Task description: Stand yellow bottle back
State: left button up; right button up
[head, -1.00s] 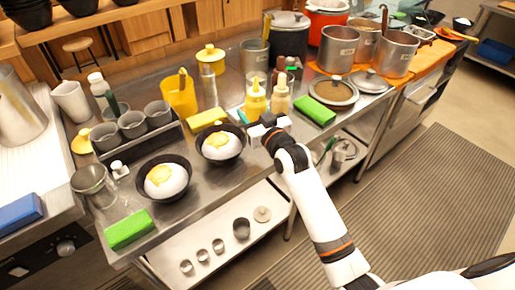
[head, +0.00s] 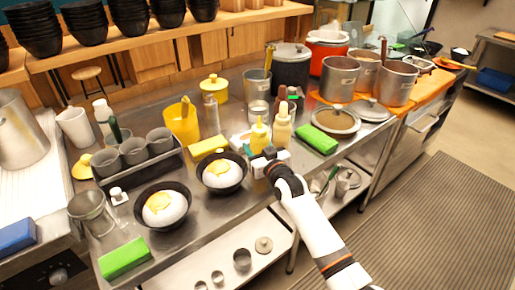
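The yellow bottle (head: 259,138) stands upright on the steel counter, just left of and slightly in front of a cream-coloured bottle (head: 281,128). My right gripper (head: 262,160) is at the lower front of the yellow bottle, its arm coming in from the lower right. The fingers are small and partly hidden, so I cannot tell whether they are closed around the bottle. My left gripper is not in view.
Two black bowls with rice and egg, a near one (head: 160,222) and another (head: 210,187), stand left of my gripper. A yellow block (head: 208,148) lies behind the bowls.

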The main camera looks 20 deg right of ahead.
jog(key=shift+f, duration=0.15)
jog(key=o, duration=0.6)
jog(key=shift+f, duration=0.15)
jog(key=shift+o, duration=0.2)
jog(key=shift+s, duration=0.25)
jog(key=s+d, duration=0.2)
jog(key=s, duration=0.9)
jog(key=shift+s+r, duration=0.2)
jog(key=shift+r, duration=0.1)
